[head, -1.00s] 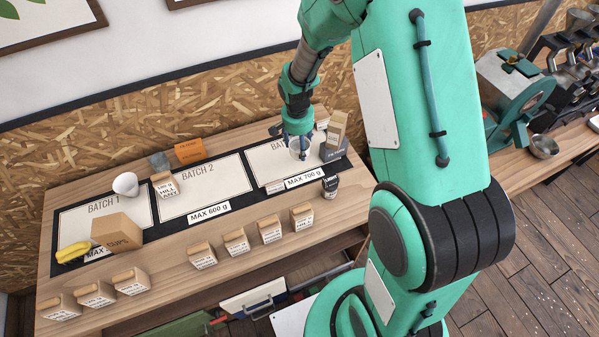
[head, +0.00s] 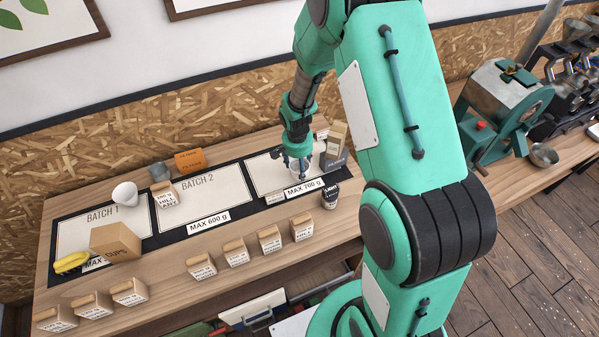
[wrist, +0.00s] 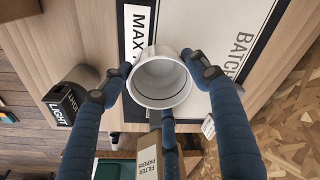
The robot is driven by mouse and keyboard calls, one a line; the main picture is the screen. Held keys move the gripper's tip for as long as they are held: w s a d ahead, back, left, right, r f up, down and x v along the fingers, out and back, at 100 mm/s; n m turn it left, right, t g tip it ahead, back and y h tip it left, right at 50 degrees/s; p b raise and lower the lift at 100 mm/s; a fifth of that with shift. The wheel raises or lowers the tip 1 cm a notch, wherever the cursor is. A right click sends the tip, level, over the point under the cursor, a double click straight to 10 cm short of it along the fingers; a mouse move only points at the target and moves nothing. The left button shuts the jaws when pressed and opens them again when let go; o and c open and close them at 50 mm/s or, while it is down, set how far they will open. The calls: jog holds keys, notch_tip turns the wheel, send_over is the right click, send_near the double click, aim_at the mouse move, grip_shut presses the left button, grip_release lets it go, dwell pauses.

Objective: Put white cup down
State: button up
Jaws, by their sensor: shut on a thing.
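The white cup (wrist: 162,80) is between the fingers of my gripper (wrist: 158,82) in the wrist view, its open mouth facing the camera and empty. My gripper's blue fingers are shut on its wall. In the head view my gripper (head: 297,164) is over the front part of the right-hand batch sheet (head: 264,177), just behind the MAX 700 g label (head: 304,188). The cup (head: 301,173) is partly hidden there by the fingers. I cannot tell whether its base touches the sheet.
A filter papers box (head: 335,150) stands close right of the cup. A dark jar labelled LIGHT (head: 330,197) stands at the front right. Several labelled wooden-topped containers (head: 270,239) line the front. The BATCH 2 sheet (head: 215,190) is mostly clear.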

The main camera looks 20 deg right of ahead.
jog(key=shift+f, duration=0.1)
jog(key=shift+f, duration=1.75)
jog(key=shift+f, duration=0.2)
jog(key=o, duration=1.3)
jog(key=shift+r, duration=0.2)
jog(key=shift+s+a+r, duration=0.15)
jog(key=shift+r, duration=1.85)
jog(key=shift+s+a+r, duration=0.2)
jog(key=shift+r, duration=1.75)
jog(key=shift+s+a+r, duration=0.15)
jog(key=shift+r, duration=1.85)
